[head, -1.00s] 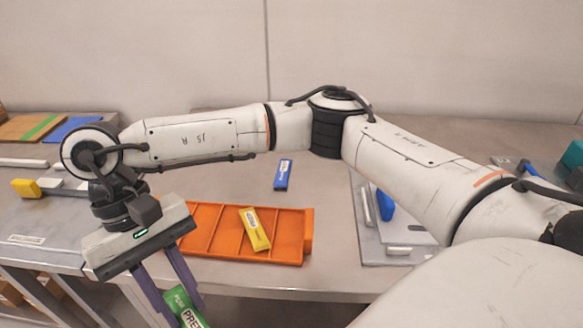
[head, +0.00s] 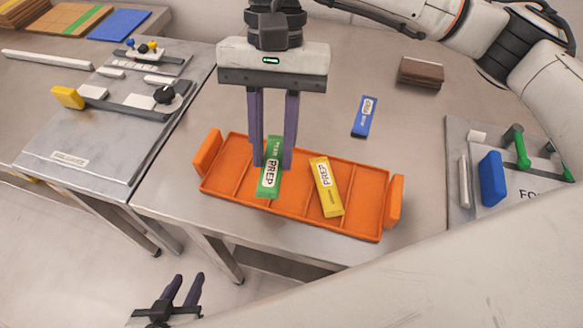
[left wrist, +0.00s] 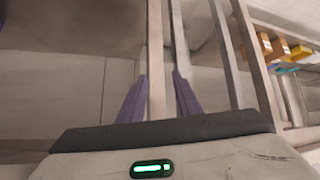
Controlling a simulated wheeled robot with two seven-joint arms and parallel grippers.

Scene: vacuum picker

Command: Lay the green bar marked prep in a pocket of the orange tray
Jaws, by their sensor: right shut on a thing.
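The orange tray (head: 218,178) sits on the metal table, with several pockets between thin dividers. The green bar marked PREP (head: 269,180) is between the fingers of my right gripper (head: 273,163), which is shut on it. The bar is over a pocket left of the tray's middle, lined up roughly with the dividers. I cannot tell whether it touches the pocket floor. A yellow bar (head: 326,187) lies slightly askew in the tray to its right. My left gripper (head: 183,290) hangs low in front of the table, open and empty; its spread fingers show in the left wrist view (left wrist: 161,95).
A blue bar (head: 364,117) lies behind the tray, with a brown block (head: 421,73) farther back. A metal fixture plate (head: 110,150) stands at left and another board with a blue block (head: 492,178) at right. The table around the tray is mostly clear.

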